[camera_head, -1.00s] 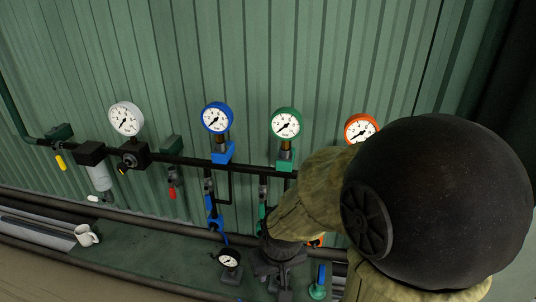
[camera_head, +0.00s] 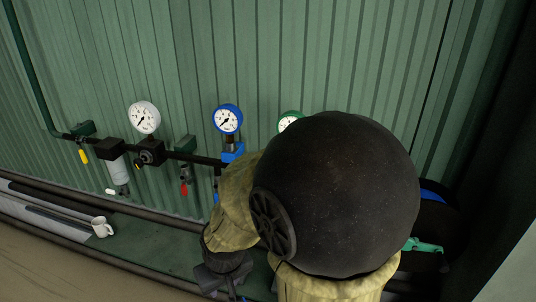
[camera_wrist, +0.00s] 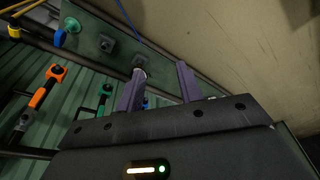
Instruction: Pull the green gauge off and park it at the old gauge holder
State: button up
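The green gauge (camera_head: 290,121) is on the wall manifold in the head view. Only the upper left of its dial shows; my arm hides the rest and its fitting. My gripper (camera_head: 225,278) is low and left of it, over the green bench. In the wrist view my gripper (camera_wrist: 160,70) has its two fingers apart, with nothing clearly held between them. A green fitting on the pipework (camera_wrist: 103,96) shows to the left of the fingers. Dark square mounts stand on the bench plate, one of them a dark mount (camera_wrist: 107,43); I cannot tell which is the old gauge holder.
A blue gauge (camera_head: 227,119) and a white gauge (camera_head: 144,117) stand on the manifold at left. A yellow-handled valve (camera_head: 83,156) and red-handled valve (camera_head: 184,188) hang below. An orange fitting (camera_wrist: 45,88) shows in the wrist view.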

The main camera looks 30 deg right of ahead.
jog(key=shift+o, duration=0.2)
jog(key=o, duration=0.7)
jog(key=shift+w, duration=0.3)
jog(key=o, duration=0.7)
jog(key=w+d+t, duration=0.1)
jog(key=w+d+r+m+t+p, duration=0.1)
jog(key=w, duration=0.1)
jog(key=w+d+r+t, duration=0.1)
jog(key=w, duration=0.1)
jog(key=shift+w+m+h, duration=0.15)
jog(key=shift+m+h, duration=0.15)
jog(key=shift+c, duration=0.2)
jog(key=w+d+r+m+t+h+p, duration=0.2)
jog(key=w+d+r+t+h, duration=0.25)
jog(key=d, duration=0.35)
jog(key=d+r+m+t+h+p, duration=0.1)
jog(key=d+r+m+h, duration=0.2)
jog(key=d+r+h, duration=0.5)
notch_tip(320, 180, up, 7)
jog(key=d, duration=0.3)
jog(key=shift+s+h+p, duration=0.3)
jog(key=shift+h+p, duration=0.05)
jog(key=shift+p, duration=0.05)
jog(key=shift+w+t, duration=0.1)
jog(key=shift+t, duration=0.15)
